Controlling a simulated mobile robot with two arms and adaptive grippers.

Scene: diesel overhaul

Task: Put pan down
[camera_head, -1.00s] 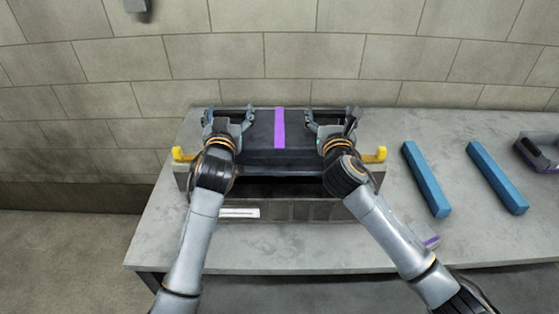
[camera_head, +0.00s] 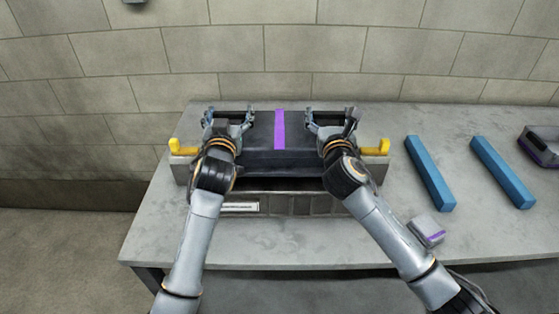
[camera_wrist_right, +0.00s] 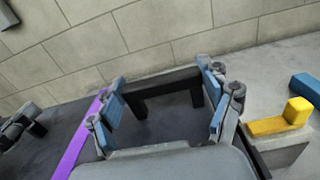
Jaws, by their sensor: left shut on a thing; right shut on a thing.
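The pan (camera_head: 262,160) is a dark, box-like part with a purple stripe across its middle. It sits level at or just above a grey block (camera_head: 300,203) with yellow clips on its ends; I cannot tell whether it touches. A dark gap shows at the front, below the pan. My left gripper (camera_head: 229,120) is shut on the pan's left end. My right gripper (camera_head: 331,120) is shut on the right end, and in the right wrist view its fingers (camera_wrist_right: 165,100) are on both sides of a dark handle (camera_wrist_right: 165,84). The left handle is mostly hidden.
Two blue bars (camera_head: 430,172) (camera_head: 502,172) lie on the grey table (camera_head: 285,255) to the right. A small grey part with purple (camera_head: 428,231) is close to my right forearm. A dark device (camera_head: 540,146) is at the far right. A block wall stands behind.

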